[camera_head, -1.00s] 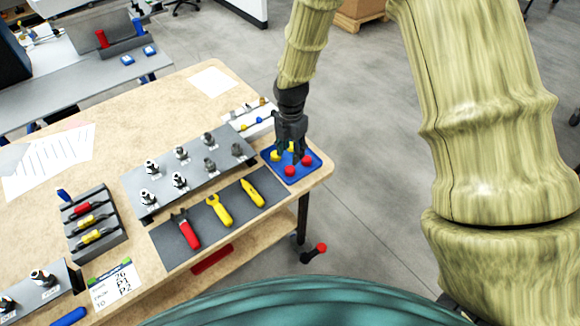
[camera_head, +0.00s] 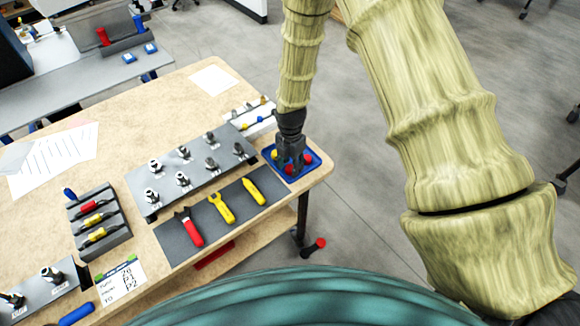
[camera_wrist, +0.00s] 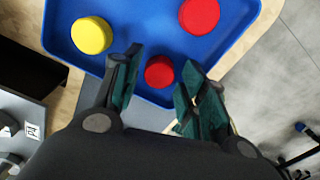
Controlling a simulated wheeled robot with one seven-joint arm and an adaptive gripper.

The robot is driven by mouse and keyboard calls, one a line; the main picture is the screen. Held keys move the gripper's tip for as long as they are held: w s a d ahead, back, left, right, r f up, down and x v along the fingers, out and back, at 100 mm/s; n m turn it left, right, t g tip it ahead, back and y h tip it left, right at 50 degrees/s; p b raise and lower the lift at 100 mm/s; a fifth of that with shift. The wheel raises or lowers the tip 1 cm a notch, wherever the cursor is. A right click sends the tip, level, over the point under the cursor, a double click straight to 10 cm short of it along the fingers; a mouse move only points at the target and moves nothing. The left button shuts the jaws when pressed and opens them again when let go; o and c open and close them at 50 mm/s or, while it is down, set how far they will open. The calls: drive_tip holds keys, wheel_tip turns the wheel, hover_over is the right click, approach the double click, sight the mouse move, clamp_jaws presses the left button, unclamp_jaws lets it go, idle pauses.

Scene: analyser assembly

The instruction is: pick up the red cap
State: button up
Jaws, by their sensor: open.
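A red cap (camera_wrist: 159,72) lies on the blue tray (camera_wrist: 235,52), between the tips of my open gripper (camera_wrist: 152,82) in the wrist view. A second red cap (camera_wrist: 199,14) lies farther back on the tray. A yellow cap (camera_wrist: 91,35) lies to the left. In the head view my gripper (camera_head: 291,165) points down over the blue tray (camera_head: 317,153) at the table's right corner. One red cap (camera_head: 289,169) shows beside the fingers, and another red cap (camera_head: 308,158) shows to their right. I cannot tell whether the fingers touch the near cap.
The grey fitting rack (camera_head: 165,205) stands left of the tray. A dark mat with a yellow tool (camera_head: 254,192) and other hand tools lies in front. A white tray (camera_head: 262,127) with small parts is behind my gripper. The floor to the right is open.

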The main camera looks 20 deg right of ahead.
drive_tip(key=shift+f, duration=0.45)
drive_tip(key=c, duration=0.5)
drive_tip(key=shift+o, duration=0.2)
drive_tip(key=shift+r, duration=0.15)
